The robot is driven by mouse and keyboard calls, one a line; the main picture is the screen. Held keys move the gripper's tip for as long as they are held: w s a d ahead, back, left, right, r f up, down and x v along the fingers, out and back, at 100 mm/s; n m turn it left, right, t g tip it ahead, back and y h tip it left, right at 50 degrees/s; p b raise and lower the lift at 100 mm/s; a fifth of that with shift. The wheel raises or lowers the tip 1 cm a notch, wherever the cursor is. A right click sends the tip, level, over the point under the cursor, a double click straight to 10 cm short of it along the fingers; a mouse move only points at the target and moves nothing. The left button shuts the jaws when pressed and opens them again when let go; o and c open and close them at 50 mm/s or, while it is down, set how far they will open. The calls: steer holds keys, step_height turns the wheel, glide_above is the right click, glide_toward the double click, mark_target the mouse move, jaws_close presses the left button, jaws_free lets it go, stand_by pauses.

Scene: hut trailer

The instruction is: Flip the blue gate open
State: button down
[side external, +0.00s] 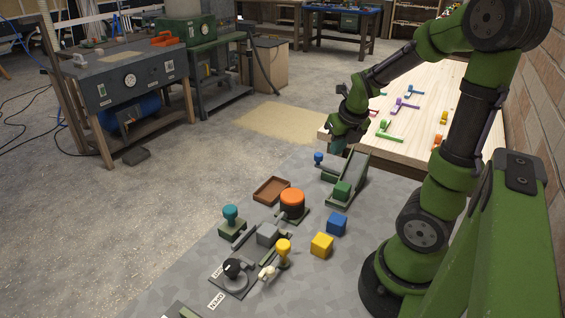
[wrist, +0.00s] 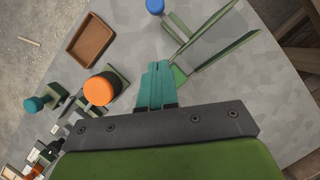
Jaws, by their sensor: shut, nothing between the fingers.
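A blue round knob (side external: 318,158) stands at the far left end of a green-walled channel (side external: 345,175). The knob (wrist: 155,6) is cut by the top edge of the wrist view, beside the channel (wrist: 215,42). It is the only blue part I see on the channel; the gate's own flap cannot be made out. My gripper (side external: 338,145) is over the far end of the channel, to the right of the knob and apart from it. In the wrist view its teal fingers (wrist: 157,66) are together and empty, left of the channel wall.
An orange-topped button (side external: 292,200), brown tray (side external: 271,189), teal knob (side external: 231,216), yellow knob (side external: 283,248) and black dial (side external: 233,269) share the grey table. Blue (side external: 337,224) and yellow (side external: 322,245) cubes lie nearer.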

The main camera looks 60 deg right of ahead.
steer(key=v, duration=0.3)
steer(key=shift+r, duration=0.15)
stand_by(0.3)
steer(key=a+r+m+t+y, duration=0.1)
steer(key=a+r+m+y, duration=0.1)
steer(key=a+m, duration=1)
steer(key=a+r+m+t+y, duration=0.2)
steer(key=a+r+m, duration=0.3)
steer(key=a+m, duration=0.7)
steer(key=m, duration=0.8)
steer(key=shift+s+a+r+m+t+y, duration=0.2)
steer(key=shift+r+m+t+y, duration=0.1)
steer(key=shift+m, duration=0.1)
